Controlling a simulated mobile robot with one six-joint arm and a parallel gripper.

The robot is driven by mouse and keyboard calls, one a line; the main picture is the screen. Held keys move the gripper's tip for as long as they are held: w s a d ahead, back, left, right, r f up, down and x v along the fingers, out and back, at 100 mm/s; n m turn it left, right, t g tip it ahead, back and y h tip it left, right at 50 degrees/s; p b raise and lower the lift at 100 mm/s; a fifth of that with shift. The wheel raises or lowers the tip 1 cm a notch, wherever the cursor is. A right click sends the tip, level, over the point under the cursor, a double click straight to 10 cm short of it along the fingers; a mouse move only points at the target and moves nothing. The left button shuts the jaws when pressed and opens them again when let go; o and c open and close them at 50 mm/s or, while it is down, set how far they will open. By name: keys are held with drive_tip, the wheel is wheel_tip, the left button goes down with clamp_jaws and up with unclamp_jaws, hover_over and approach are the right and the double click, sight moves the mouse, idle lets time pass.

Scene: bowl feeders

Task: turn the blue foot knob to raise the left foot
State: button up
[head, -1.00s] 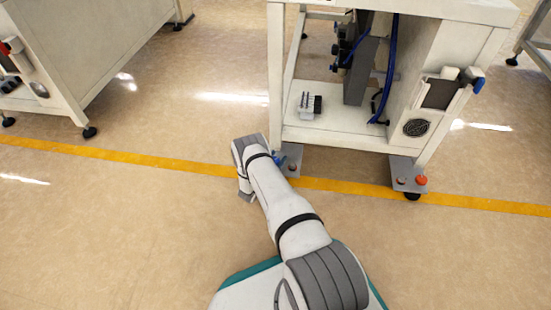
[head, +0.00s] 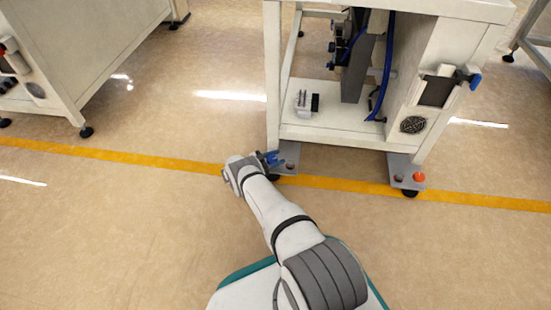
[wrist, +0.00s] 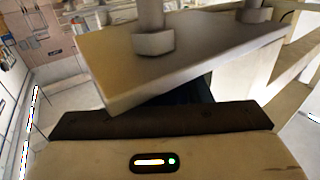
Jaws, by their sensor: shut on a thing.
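My wrist partly hides the knob and the jaws. The left foot's grey plate (head: 289,150) sticks out from the machine's leg. In the wrist view this plate (wrist: 180,62) fills the upper middle, with bolts and nuts on it. A dark bluish patch under the plate is too shaded to make out clearly.
The machine's right foot plate (head: 405,166) carries a red-orange knob (head: 419,177). The white machine's lower shelf (head: 330,122) is above the feet. Another white cabinet (head: 80,60) stands at the left. The floor along the yellow line (head: 110,155) is clear at the left.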

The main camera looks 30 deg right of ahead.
drive_tip(key=shift+w+a, duration=0.1)
idle(0.3)
drive_tip(key=o, duration=1)
drive_tip(key=a, duration=0.7)
drive_tip(key=shift+a, duration=0.35)
